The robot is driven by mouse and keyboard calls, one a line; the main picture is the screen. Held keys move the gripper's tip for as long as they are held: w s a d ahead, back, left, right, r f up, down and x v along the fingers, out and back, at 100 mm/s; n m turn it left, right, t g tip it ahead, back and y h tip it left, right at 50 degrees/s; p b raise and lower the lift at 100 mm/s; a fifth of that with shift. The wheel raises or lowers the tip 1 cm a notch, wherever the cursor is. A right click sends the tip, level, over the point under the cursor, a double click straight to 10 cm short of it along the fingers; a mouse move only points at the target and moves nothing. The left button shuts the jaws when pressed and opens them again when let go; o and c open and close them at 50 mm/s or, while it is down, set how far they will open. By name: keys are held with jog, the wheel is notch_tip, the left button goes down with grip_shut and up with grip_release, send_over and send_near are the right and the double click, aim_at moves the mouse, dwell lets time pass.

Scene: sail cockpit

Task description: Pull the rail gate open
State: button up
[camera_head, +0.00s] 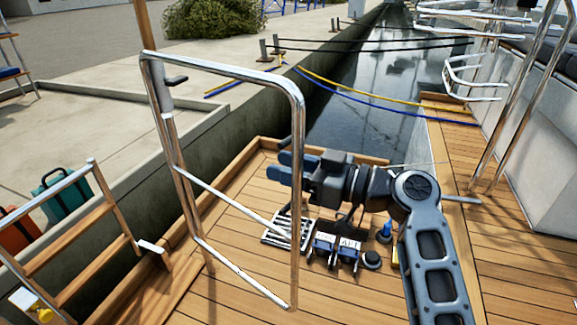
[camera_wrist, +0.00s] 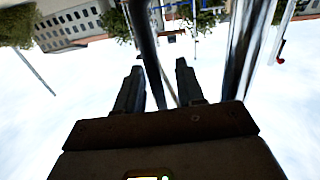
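The rail gate (camera_head: 299,128) is a polished tube frame in the middle of the head view, upright above the teak deck. A dark latch handle (camera_head: 176,80) shows near its upper left corner. My gripper (camera_head: 281,166) is at the gate's right upright, with its blue fingers reaching leftward past that tube. In the wrist view, the two fingers (camera_wrist: 160,72) stand apart, and a dark tube (camera_wrist: 147,45) runs into the gap between them. I cannot tell whether either finger touches it. A second shiny tube (camera_wrist: 238,50) passes to the right of the fingers.
A wooden ladder (camera_head: 75,238) leans at the left, beside a teal bag (camera_head: 66,196). Rails (camera_head: 512,110) stand at right. Open teak deck (camera_head: 345,298) lies in front.

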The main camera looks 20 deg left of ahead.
jog(key=s+d+p, duration=0.1)
jog(key=d+p, duration=0.1)
jog(key=d, duration=0.5)
jog(key=shift+d, duration=0.35)
